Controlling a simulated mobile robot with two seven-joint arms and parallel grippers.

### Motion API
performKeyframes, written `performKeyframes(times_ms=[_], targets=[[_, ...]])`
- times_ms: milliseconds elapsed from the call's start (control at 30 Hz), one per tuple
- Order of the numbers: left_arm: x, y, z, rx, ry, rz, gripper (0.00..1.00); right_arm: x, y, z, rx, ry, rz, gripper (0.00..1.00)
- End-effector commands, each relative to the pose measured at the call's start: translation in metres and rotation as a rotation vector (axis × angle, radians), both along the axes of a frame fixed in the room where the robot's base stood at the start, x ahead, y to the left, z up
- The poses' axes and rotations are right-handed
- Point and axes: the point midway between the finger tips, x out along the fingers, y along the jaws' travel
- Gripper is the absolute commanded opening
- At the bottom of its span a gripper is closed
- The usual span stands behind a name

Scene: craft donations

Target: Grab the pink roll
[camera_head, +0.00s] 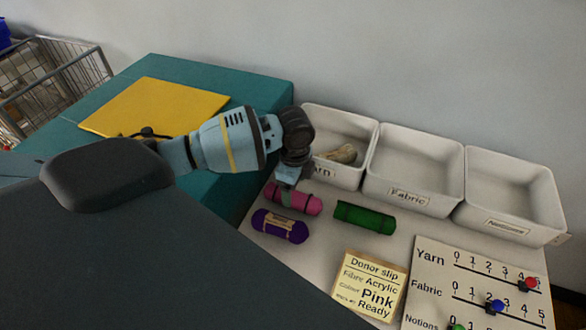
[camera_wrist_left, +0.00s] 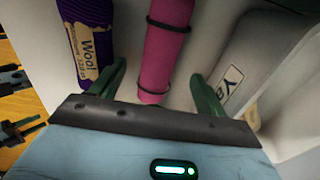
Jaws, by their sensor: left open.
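The pink roll (camera_head: 293,199) lies on the white table, between the purple yarn and the Yarn bin, with dark bands around it. My left gripper (camera_head: 284,186) is over the pink roll and hides part of it in the head view. In the left wrist view the pink roll (camera_wrist_left: 164,50) runs between the two green fingers of my left gripper (camera_wrist_left: 160,85), with a gap on both sides. The gripper is open and holds nothing. My right gripper is not in view.
Purple yarn (camera_head: 280,226) and a green roll (camera_head: 365,217) lie close by. Yarn (camera_head: 370,143), Fabric (camera_head: 411,198) and Notions (camera_head: 509,227) bins stand behind. A donor slip (camera_head: 369,285) and a counter board (camera_head: 478,290) lie in front.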

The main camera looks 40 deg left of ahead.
Motion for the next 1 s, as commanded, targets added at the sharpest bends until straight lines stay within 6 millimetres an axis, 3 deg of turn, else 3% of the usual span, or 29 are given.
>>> performKeyframes(times_ms=[300, 600, 1000], targets=[[-0.003, 0.004, -0.042, 0.001, 0.003, 0.001, 0.75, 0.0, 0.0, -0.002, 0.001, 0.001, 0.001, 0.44], [-0.002, 0.004, -0.045, 0.001, 0.0, 0.0, 0.75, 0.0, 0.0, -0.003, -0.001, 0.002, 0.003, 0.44], [-0.002, 0.004, -0.044, 0.001, 0.0, 0.0, 0.25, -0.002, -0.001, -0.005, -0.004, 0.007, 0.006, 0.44]])
